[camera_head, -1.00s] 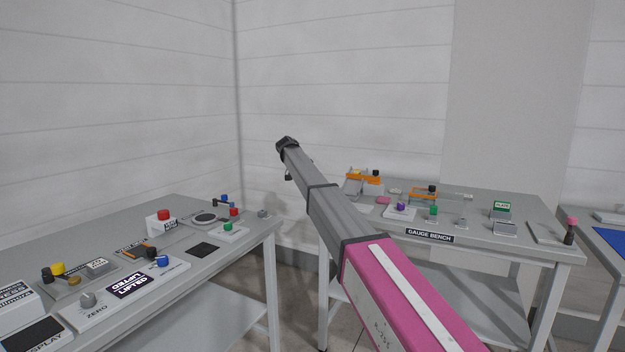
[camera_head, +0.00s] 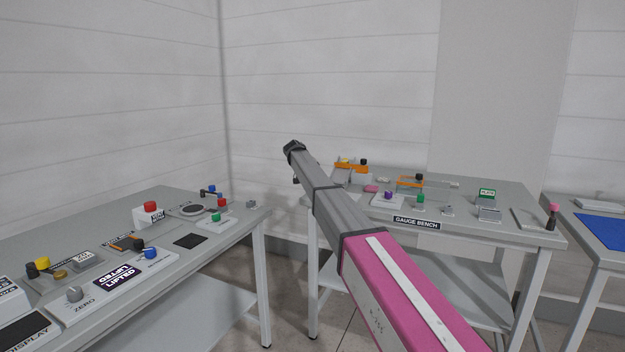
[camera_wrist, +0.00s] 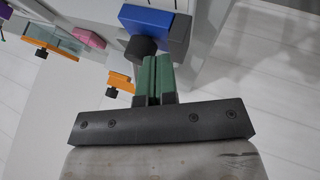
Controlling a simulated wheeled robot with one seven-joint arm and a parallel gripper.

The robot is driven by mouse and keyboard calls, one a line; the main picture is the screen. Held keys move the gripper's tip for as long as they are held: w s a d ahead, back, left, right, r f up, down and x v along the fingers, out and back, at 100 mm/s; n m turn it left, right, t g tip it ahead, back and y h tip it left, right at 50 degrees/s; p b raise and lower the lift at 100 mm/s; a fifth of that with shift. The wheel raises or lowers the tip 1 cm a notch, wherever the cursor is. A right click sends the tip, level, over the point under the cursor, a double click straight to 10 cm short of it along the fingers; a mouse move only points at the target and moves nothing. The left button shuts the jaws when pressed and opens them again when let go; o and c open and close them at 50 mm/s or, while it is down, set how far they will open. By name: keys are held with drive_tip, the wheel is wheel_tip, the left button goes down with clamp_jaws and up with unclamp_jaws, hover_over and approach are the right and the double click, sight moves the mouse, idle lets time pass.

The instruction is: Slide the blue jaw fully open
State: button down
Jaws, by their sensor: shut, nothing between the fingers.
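The blue jaw (camera_wrist: 160,28) is a blue block at the top of the wrist view, on a light grey support. A dark round knob (camera_wrist: 140,48) is at its lower left. My gripper (camera_wrist: 158,60) has green fingers that are shut together and empty. The fingertips are right beside the knob and the lower edge of the blue block; I cannot tell whether they touch. In the head view I cannot make out the blue jaw or the fingers; my arm covers part of the gauge bench.
Orange clamp-like parts with dark knobs (camera_wrist: 50,42) and a pink block (camera_wrist: 88,37) lie left of my fingers. The gauge bench (camera_head: 470,237) carries several small fixtures. A control table (camera_head: 215,258) stands at left, with a floor gap between. A bench with a blue mat (camera_head: 605,230) is at right.

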drive_tip(key=s+d, duration=0.1)
drive_tip(key=d, duration=0.2)
drive_tip(key=s+d, duration=0.1)
drive_tip(key=d, duration=0.3)
drive_tip(key=s+d, duration=0.2)
drive_tip(key=d, duration=0.2)
drive_tip(key=shift+a, duration=0.1)
